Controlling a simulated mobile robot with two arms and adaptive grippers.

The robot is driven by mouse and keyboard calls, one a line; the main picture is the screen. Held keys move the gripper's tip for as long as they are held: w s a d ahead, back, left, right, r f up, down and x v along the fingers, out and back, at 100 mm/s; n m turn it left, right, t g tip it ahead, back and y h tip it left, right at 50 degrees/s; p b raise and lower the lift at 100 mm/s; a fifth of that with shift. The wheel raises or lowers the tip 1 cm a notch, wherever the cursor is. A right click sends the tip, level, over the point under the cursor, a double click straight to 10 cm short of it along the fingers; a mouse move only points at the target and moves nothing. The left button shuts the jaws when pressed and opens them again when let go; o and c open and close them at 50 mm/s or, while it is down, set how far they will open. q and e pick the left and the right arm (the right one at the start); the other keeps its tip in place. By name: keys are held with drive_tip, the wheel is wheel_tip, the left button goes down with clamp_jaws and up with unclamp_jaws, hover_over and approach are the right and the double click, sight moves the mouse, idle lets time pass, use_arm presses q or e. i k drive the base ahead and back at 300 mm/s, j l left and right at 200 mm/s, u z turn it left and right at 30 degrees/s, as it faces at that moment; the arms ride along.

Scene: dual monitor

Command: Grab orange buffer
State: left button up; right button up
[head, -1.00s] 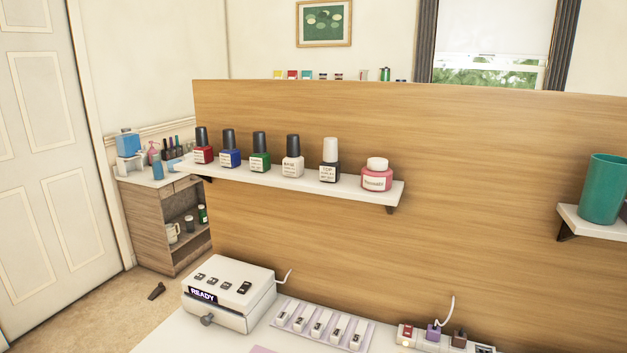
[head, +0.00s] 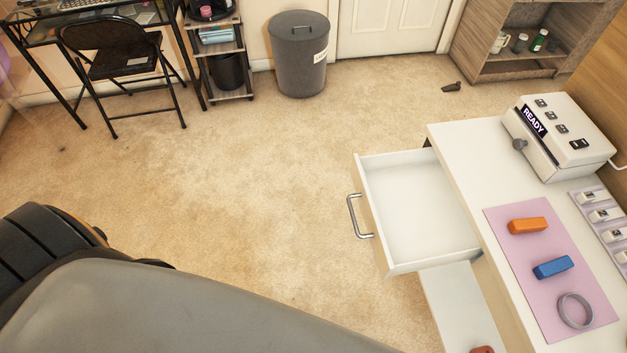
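The orange buffer (head: 527,225) is a small orange block. It lies on a pink mat (head: 508,258) on the white desk, at the right of the head view. A blue block (head: 553,267) and a grey ring (head: 575,310) lie below it on the same mat. A large dark and grey part of my own body fills the lower left. No gripper fingers show, so neither gripper is seen near the buffer.
An open, empty white drawer (head: 415,205) with a metal handle juts left from the desk. A white box reading READY (head: 565,140) stands behind the mat. A folding chair (head: 120,55) and lidded grey bin (head: 299,55) stand farther back. Carpet between is mostly clear.

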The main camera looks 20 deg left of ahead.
sight(515, 226)
drive_tip(key=u, duration=0.15)
drive_tip(key=z, duration=1.1)
